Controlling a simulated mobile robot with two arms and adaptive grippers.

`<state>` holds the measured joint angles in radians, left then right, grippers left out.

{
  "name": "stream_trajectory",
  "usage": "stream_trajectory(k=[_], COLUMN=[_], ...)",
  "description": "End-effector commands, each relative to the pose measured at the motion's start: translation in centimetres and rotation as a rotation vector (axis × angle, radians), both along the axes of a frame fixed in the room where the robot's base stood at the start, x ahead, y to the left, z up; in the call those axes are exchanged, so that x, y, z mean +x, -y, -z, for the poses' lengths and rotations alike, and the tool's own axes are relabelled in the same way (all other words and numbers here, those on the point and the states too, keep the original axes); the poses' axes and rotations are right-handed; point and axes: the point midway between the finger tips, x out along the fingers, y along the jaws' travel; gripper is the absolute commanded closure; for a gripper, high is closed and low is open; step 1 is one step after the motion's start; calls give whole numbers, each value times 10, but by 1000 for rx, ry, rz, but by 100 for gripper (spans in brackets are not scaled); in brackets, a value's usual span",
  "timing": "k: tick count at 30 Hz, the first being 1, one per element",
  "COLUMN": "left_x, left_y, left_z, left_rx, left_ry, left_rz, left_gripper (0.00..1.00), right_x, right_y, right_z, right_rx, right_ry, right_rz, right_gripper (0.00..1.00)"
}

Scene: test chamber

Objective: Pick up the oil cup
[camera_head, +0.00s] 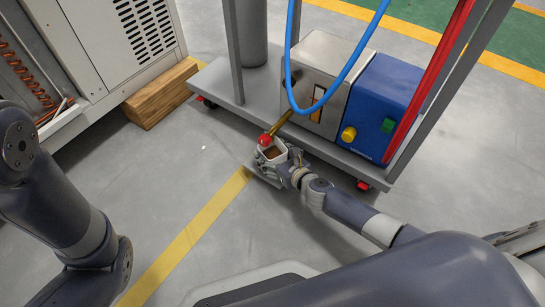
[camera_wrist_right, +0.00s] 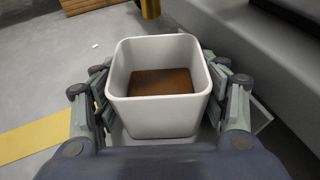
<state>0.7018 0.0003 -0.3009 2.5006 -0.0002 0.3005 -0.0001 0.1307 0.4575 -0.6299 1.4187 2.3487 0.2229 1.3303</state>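The oil cup (camera_head: 279,149) is a white, squarish open cup with brown oil in its bottom. It is upright in front of the cart, just below a brass spout with a red knob (camera_head: 265,140). It also fills the middle of the right wrist view (camera_wrist_right: 160,120). My right gripper (camera_head: 271,158) has its fingers on two opposite sides of the cup, and they appear to touch its walls. Whether the cup is raised cannot be told. My left arm (camera_head: 55,200) is at the left; its gripper is out of view.
A grey cart (camera_head: 222,80) carries a steel box (camera_head: 320,65) and a blue box (camera_head: 385,95), with blue and red hoses. A wooden block (camera_head: 155,97) lies under a white cabinet at the upper left. The floor left of the cup is clear, with a yellow line (camera_head: 200,225).

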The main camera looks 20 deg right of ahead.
Motion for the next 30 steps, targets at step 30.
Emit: stream_trajectory(k=[30], left_x=[1], left_y=[0], left_z=[-27], left_rx=[-1], left_ry=[-3], left_rz=[-1], left_gripper=[54], right_x=[-34], right_y=[8], right_z=[-15], right_rx=[1], right_ry=[-3], right_rz=[0], right_gripper=[62])
